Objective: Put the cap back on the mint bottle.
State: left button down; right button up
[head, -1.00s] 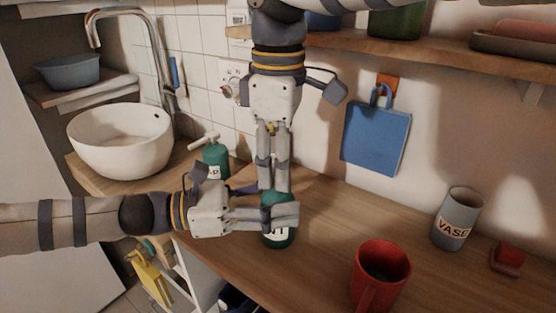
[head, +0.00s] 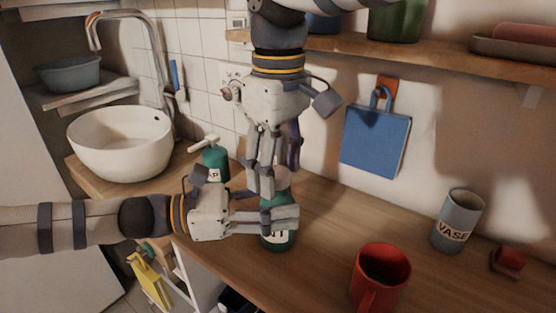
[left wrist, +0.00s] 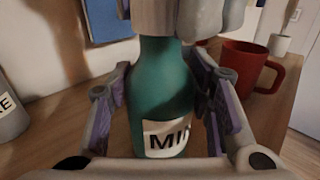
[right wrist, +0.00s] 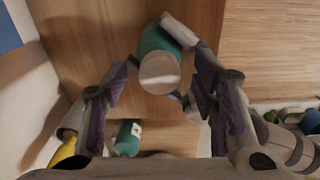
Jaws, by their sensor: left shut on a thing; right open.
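The teal mint bottle (head: 278,237) stands upright on the wooden counter, its label partly hidden. It also shows in the left wrist view (left wrist: 160,90). My left gripper (head: 282,217) is shut around its body from the side. A pale cap (head: 283,180) is on top of the bottle, and it shows as a pale disc over the bottle in the right wrist view (right wrist: 159,73). In the left wrist view the cap (left wrist: 168,18) is directly above the bottle; I cannot tell how firmly it sits. My right gripper (head: 262,192) is open, fingers down, beside and above the cap.
A red mug (head: 380,272), a grey vase (head: 458,222) and a small red object (head: 508,260) stand to the right. A teal soap dispenser (head: 215,160) and a white basin (head: 122,142) are to the left. A blue board (head: 376,142) hangs on the wall below the shelf (head: 440,52).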

notch_tip(320, 180, up, 12)
dwell(0.4)
jog(key=shift+s, duration=0.1)
pick_arm(q)
jog(key=c, duration=0.7)
grip_release()
jog(key=shift+c, duration=0.2)
jog(key=a, duration=0.4)
jog(key=s+a, duration=0.1)
jog(key=a, duration=0.3)
jog(key=s+a, duration=0.1)
jog(key=a, duration=0.3)
